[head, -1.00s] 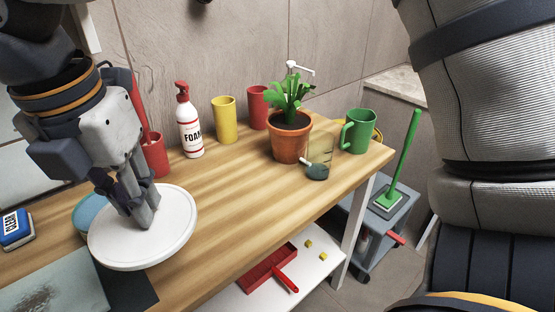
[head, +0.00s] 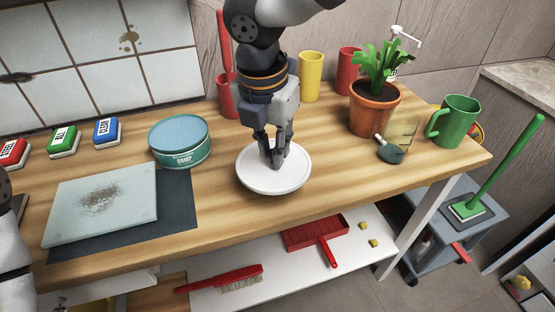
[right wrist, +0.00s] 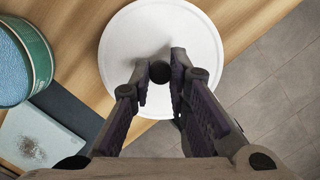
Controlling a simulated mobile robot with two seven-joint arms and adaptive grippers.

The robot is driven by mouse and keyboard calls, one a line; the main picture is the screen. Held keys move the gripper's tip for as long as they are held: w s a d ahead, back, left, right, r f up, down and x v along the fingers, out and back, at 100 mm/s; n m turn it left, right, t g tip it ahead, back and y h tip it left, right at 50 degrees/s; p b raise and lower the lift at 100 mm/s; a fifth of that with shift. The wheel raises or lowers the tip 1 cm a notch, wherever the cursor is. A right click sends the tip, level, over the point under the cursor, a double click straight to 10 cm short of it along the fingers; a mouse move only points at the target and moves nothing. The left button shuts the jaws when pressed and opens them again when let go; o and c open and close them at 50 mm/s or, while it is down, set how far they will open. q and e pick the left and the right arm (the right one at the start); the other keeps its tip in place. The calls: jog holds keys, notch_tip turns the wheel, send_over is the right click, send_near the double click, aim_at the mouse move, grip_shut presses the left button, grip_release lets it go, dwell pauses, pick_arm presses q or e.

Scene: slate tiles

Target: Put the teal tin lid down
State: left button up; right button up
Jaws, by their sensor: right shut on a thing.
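The tin lid is a white round disc (head: 252,178) with a dark knob (right wrist: 160,72) at its middle. My right gripper (head: 273,160) points down over it and is shut on the knob; the right wrist view shows the fingertips on either side. The lid is level, over the wooden table near its front edge; I cannot tell whether it touches the wood. The teal tin (head: 181,150), labelled DAMP, stands uncovered to the lid's left, with a blue surface inside. It also shows in the right wrist view (right wrist: 38,50). My left gripper is out of view.
A frosted plate (head: 130,195) on a dark mat (head: 180,200) lies left of the lid. Red and yellow cups (head: 311,75) stand behind. Wood between lid and pot is clear.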

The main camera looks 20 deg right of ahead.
jog(key=f, duration=0.1)
jog(key=w+d+f, duration=0.1)
jog(key=f, duration=0.3)
jog(key=shift+w+d+f+b, duration=0.2)
jog(key=shift+w+d+b, duration=0.1)
jog(key=shift+w+b, duration=0.05)
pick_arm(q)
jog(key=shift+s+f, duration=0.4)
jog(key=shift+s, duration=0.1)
pick_arm(e)
jog(key=shift+f, duration=0.2)
jog(key=o, duration=0.8)
jog(key=shift+r, duration=0.1)
jog(key=r, duration=0.4)
jog(key=s+a+r+p, duration=0.1)
jog(key=r, duration=0.7)
jog(key=shift+s+a, duration=0.2)
jog(key=shift+s, duration=0.1)
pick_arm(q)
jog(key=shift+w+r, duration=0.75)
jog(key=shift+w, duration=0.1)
